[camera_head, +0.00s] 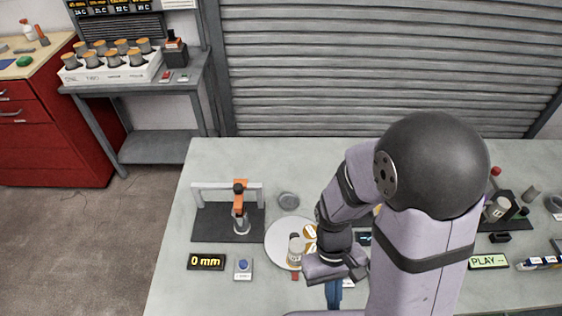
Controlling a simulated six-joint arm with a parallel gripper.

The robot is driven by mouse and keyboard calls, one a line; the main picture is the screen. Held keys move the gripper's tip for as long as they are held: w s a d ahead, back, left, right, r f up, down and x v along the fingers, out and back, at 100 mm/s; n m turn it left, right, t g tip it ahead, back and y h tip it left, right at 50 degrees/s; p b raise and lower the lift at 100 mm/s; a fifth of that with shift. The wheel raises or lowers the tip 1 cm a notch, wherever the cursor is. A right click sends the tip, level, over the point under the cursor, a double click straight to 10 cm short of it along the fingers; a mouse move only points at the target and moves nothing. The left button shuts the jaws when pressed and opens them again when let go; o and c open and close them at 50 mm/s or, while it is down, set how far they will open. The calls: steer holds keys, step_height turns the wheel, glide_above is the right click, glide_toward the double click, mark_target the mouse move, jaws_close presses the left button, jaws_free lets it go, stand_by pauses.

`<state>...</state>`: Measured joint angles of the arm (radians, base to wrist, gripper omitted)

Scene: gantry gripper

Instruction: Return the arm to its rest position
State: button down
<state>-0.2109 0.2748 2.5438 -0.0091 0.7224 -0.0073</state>
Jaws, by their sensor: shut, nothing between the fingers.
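My arm rises at the right of the camera_head view and bends over the worktable. My gripper (334,294) points down near the table's front, just right of the round white plate (274,248). Its fingers are shut and hold nothing that I can see. My arm hides part of the plate and the table behind it. A small gantry (226,186) with an orange and black carriage (240,192) stands on a dark mat (213,222) to the left.
A "0 mm" display (206,262) and a blue button box (243,265) lie at front left. A small grey dish (289,201) sits behind the plate. A "PLAY" sign (488,262) and small items are right of my arm. The table's back middle is clear.

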steer(key=w+d+r+m+t+y+b, duration=0.1)
steer(key=w+d+r+m+t, duration=0.1)
steer(key=w, duration=0.5)
steer(key=shift+w+d+r+m+t+b, duration=0.45)
steer(key=shift+r+t, duration=0.75)
steer(key=shift+r, duration=0.55)
